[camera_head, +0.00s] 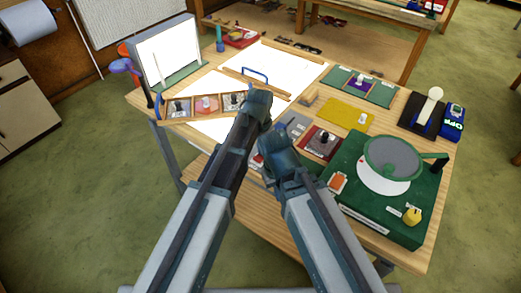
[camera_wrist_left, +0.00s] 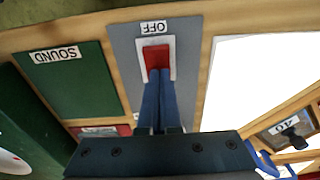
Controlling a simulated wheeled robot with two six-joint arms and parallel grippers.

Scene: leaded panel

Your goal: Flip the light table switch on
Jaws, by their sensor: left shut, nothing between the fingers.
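The light table's lit white surface (camera_head: 297,66) lies in the middle of the workbench, and part of it shows in the left wrist view (camera_wrist_left: 262,80). A grey plate (camera_wrist_left: 125,45) with an OFF label (camera_wrist_left: 155,28), upside down in this view, carries a red switch (camera_wrist_left: 156,55) in a white housing. The grey plate also shows in the head view (camera_head: 294,125), partly behind my arms. My left gripper (camera_wrist_left: 159,74) is shut and empty, its blue fingertips at the red switch's lower edge; I cannot tell whether they touch. My right gripper (camera_head: 277,150) is beside it, fingers hidden.
A green plate labelled SOUND (camera_wrist_left: 65,75) is beside the grey plate. A green turntable box (camera_head: 385,190) stands at the bench's right front. A yellow mat (camera_head: 345,114) and a tray of small pieces (camera_head: 180,107) lie near my arms. An upright white panel (camera_head: 168,50) stands back left.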

